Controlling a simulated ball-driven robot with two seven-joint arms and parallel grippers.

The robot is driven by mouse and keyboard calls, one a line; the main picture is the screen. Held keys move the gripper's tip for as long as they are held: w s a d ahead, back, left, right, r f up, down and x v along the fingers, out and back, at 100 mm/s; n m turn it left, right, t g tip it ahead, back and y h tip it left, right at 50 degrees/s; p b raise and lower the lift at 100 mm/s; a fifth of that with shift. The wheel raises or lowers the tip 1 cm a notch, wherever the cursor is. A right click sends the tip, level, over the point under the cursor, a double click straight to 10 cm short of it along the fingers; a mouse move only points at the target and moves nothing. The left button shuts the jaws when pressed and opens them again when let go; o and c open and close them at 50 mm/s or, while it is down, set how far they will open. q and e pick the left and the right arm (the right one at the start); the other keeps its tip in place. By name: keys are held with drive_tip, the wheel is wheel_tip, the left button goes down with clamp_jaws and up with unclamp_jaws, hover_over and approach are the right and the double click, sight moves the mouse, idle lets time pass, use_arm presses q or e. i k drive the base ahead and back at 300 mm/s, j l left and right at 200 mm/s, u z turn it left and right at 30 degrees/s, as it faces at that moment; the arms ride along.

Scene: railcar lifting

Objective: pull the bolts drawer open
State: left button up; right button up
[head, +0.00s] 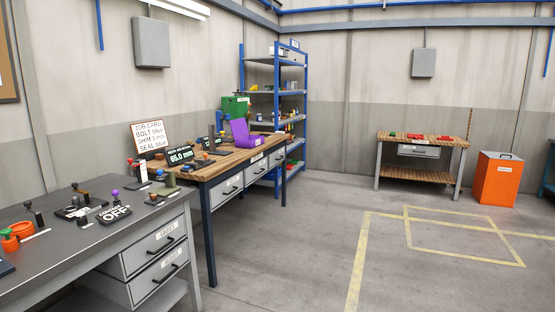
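Neither gripper is in view. No drawer label reads clearly as bolts. The near grey bench has an upper drawer (150,252) and a lower drawer (160,284), both with dark handles and small labels too blurred to read surely. The wooden-topped bench behind it has several grey drawers under its top, including a left drawer (229,185) and a middle drawer (255,171). A far workbench also has a grey drawer (418,151) under its top. All these drawers look shut.
The grey bench top (60,220) carries levers and knobs; the wooden bench (215,165) carries displays and a purple bin (241,135). A blue shelf rack (277,90) stands behind. An orange bin (497,180) stands far right. The yellow-marked floor (300,260) is clear.

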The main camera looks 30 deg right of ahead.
sight(275, 157)
drive_tip(key=i+l+z, duration=0.7)
drive_tip(key=i, duration=0.3)
drive_tip(key=i+l+z, duration=0.3)
drive_tip(key=i, duration=0.25)
drive_tip(key=i+z, duration=0.35)
drive_tip(key=i, duration=2.5)
drive_tip(key=i+l, duration=0.1)
drive_tip(key=i, duration=2.1)
